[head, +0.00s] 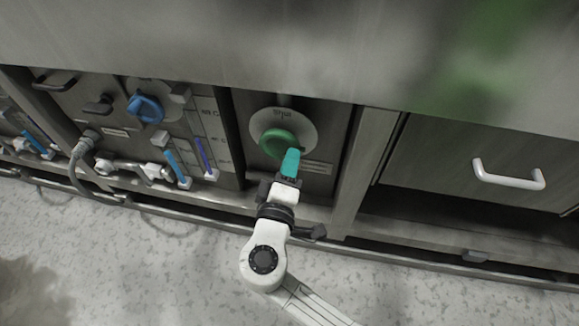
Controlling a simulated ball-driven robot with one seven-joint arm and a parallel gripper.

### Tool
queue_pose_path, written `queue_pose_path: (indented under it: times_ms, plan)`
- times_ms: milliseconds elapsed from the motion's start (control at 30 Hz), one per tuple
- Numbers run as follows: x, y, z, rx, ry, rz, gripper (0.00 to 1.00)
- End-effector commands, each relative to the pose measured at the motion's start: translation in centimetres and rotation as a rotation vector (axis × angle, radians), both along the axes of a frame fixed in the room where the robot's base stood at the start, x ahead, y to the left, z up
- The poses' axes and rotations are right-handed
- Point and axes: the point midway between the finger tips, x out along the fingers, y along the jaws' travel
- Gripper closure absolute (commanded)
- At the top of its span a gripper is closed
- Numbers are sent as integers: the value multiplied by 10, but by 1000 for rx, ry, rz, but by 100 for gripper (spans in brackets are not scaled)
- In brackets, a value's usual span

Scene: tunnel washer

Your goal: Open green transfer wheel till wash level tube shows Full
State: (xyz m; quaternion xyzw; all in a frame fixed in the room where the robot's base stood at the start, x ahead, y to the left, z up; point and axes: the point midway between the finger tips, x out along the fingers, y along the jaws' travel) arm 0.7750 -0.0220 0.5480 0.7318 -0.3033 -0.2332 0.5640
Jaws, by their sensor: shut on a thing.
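The green transfer wheel (276,143) is mounted on a round pale plate (303,130) on the middle panel. My gripper (290,163) is at the wheel's lower right edge, shut on the wheel, with a teal piece at its tip. The exact contact is partly hidden by the gripper. Two upright tubes with blue in them, one lighter (178,168) and one darker (205,156), stand on the panel to the left. I cannot read their marks or tell which is the wash level tube.
A blue wheel (146,108) sits on the left panel, with a grey hose (80,165) and pipe fittings below it. A drawer front with a white handle (508,175) is at right. A metal ledge overhangs above. The speckled floor (170,265) is open in front.

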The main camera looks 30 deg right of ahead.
Motion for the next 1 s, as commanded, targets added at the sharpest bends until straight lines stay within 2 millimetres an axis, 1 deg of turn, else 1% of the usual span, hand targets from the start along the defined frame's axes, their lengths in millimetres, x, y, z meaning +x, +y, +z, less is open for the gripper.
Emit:
queue_pose_path:
  times_ms: [33, 533, 567, 600, 800, 833, 1000]
  plan:
    - [-1, -1, -5, 8, 1, -3, 100]
    - [-1, -1, -4, 20, -12, -3, 100]
    - [-1, -1, -4, 20, -12, -3, 76]
    - [-1, -1, -4, 20, -12, -3, 72]
    - [0, 0, -3, 19, -15, -1, 53]
    - [0, 0, -3, 19, -16, -1, 52]
    - [0, 0, -2, 19, -16, 0, 52]
